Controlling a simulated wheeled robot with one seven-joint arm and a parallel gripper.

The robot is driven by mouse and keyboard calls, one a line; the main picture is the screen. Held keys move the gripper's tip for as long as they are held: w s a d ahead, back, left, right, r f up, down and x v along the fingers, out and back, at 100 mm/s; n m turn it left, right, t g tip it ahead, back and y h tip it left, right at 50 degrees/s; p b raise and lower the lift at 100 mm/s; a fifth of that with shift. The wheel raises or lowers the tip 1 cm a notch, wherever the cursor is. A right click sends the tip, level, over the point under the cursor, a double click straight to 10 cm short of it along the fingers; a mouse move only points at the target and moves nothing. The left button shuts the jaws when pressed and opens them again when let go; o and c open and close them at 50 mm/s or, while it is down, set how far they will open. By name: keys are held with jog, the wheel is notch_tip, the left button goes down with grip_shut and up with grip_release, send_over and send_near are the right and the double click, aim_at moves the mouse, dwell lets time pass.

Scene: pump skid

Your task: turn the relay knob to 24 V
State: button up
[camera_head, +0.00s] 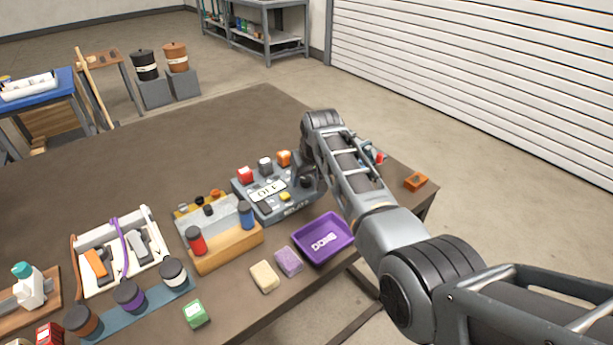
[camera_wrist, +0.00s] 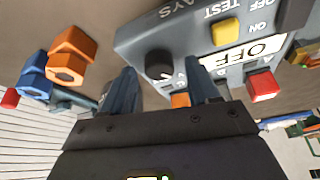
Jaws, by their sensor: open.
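The grey relay box (camera_head: 263,208) stands on the brown table in the head view, with a white OFF plate and colored blocks on it. In the wrist view, the box (camera_wrist: 190,42) shows a round black knob (camera_wrist: 159,64) near one edge. My gripper (camera_wrist: 163,88) is open and empty, its two fingers either side of the knob in the picture. I cannot tell whether they touch it. The knob's scale is mostly hidden or too small to read. In the head view my gripper (camera_head: 306,172) is at the box's right side, partly hidden by my arm.
A purple DONE tray (camera_head: 323,255) stands in front of the box. A wooden stand (camera_head: 226,252) with red and blue cylinders is to its left. Yellow (camera_head: 264,277) and purple (camera_head: 289,262) blocks lie in front. An orange block (camera_head: 416,181) sits near the right edge.

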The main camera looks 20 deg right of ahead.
jog(key=shift+w+f, duration=0.1)
jog(key=shift+f, duration=0.1)
jog(key=shift+c, duration=0.2)
jog(key=c, duration=1)
